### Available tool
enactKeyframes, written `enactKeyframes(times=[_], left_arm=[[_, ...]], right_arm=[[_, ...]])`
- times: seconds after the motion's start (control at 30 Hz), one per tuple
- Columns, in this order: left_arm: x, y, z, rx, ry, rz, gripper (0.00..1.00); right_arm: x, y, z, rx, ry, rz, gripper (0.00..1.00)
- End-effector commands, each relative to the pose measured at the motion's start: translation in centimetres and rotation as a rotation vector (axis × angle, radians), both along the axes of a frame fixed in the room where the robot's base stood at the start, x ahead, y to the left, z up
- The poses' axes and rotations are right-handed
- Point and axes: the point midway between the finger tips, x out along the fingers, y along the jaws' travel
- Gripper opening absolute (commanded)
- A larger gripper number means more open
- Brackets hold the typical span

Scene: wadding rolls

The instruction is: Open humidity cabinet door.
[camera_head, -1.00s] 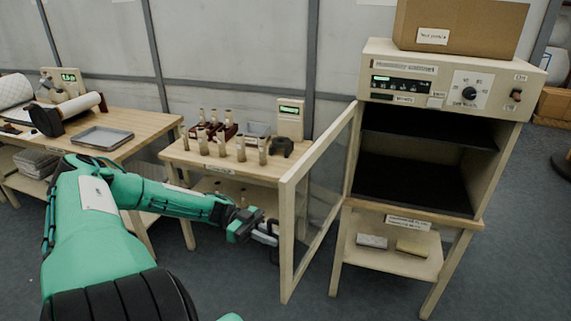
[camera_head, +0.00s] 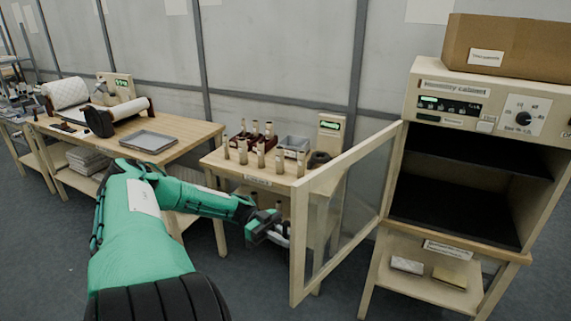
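The humidity cabinet (camera_head: 462,90) stands at the right. Its glazed, pale-framed door (camera_head: 298,245) stands wide open, swung out to the left, and the dark shelved inside shows. My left gripper (camera_head: 284,234) is at the outer side of the door, close to its free edge at mid-height. The fingers are small, and partly hidden by the gripper body and door frame, so I cannot tell whether they are open, shut or touching the door. My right gripper is not in view.
A cardboard box (camera_head: 515,48) sits on the cabinet. Behind my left gripper, a small wooden table (camera_head: 215,160) holds several upright cylinders and a grey tray. A longer bench (camera_head: 185,130) stands at the left with a metal tray and rolls. Floor in front of the cabinet looks clear.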

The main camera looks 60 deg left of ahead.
Motion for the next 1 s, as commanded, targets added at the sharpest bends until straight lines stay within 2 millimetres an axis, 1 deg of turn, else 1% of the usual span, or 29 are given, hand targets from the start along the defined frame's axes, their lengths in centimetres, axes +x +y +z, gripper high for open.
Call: enactKeyframes(times=[0.03, 0.07, 0.33, 0.47, 0.57, 0.8, 0.9, 1.0], left_arm=[[0.0, 0.0, 0.0, 0.000, 0.001, 0.000, 0.26], [0.0, 0.0, 0.0, 0.000, 0.000, 0.000, 0.30], [0.0, 0.0, 0.0, -0.001, -0.001, 0.000, 0.30], [-0.2, 0.8, -0.1, 0.001, 0.000, 0.002, 0.30], [-0.7, 2.3, -0.3, 0.002, 0.001, 0.003, 0.30], [-2.4, 7.6, -0.5, 0.003, 0.000, 0.005, 0.30], [-3.1, 9.6, -0.5, 0.003, -0.002, 0.005, 0.30], [-3.6, 11.1, -0.4, 0.001, -0.002, 0.003, 0.30]], right_arm=[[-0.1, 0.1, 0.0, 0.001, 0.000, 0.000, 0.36], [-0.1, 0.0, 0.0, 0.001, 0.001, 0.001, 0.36], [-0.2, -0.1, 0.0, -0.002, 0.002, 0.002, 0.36], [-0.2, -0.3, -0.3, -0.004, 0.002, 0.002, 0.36], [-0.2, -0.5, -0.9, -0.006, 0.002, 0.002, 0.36], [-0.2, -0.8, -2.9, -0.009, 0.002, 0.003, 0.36], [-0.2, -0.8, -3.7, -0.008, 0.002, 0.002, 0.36], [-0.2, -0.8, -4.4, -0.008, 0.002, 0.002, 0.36]])
